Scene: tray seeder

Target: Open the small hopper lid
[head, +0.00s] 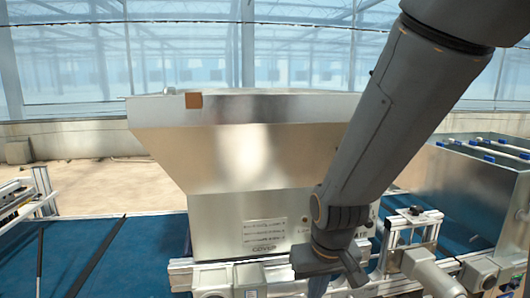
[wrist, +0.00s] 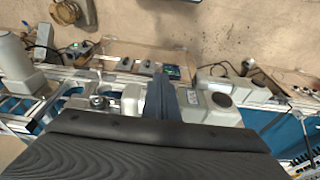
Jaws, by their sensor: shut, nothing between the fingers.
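A steel hopper (head: 250,150) with sloping sides stands in the middle of the head view. Its top edge looks closed by a flat cover, seen nearly edge-on, and a small brown-orange tab (head: 194,100) sits at the upper left. I cannot tell whether this is the small hopper; no lid clearly stands open. My arm crosses in front of the hopper's right side and points down. My gripper (wrist: 163,98) shows in the wrist view as a narrow dark shape, shut and empty, above the machine's frame. In the head view the fingertips are not clear.
Motor and sensor housings (wrist: 218,100) line the frame below the hopper. A metal bin (head: 475,190) with blue-tipped bars stands at the right. Open space lies above the hopper.

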